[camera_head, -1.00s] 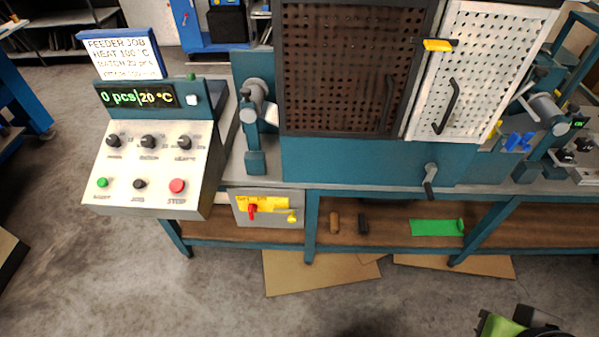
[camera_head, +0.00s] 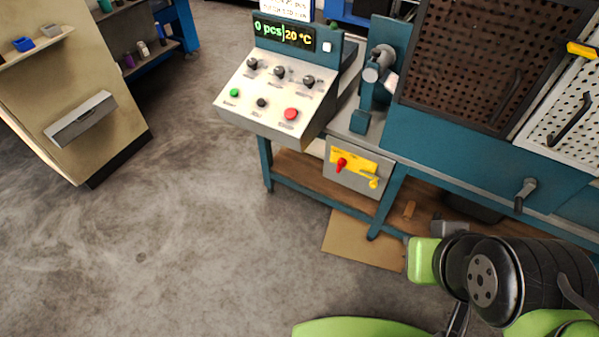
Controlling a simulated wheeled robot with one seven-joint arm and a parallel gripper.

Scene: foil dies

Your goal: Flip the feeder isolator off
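The feeder isolator is a grey box (camera_head: 352,183) under the bench's front edge, below the control console. It carries a yellow plate with a red handle (camera_head: 341,164) and a yellow lever or tag (camera_head: 373,181) at its lower right. The lettering on the plate is too small to read now. My green and black arm is at the lower right, to the right of and nearer than the isolator, apart from it. I cannot make out my gripper's fingers in this view.
The control console (camera_head: 282,88) has knobs, buttons and a display reading 0 pcs, 20 °C. Mesh guard doors (camera_head: 490,60) stand right of it. A cardboard sheet (camera_head: 352,238) lies on the floor below the isolator. A beige cabinet (camera_head: 75,90) stands at left. The floor between is clear.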

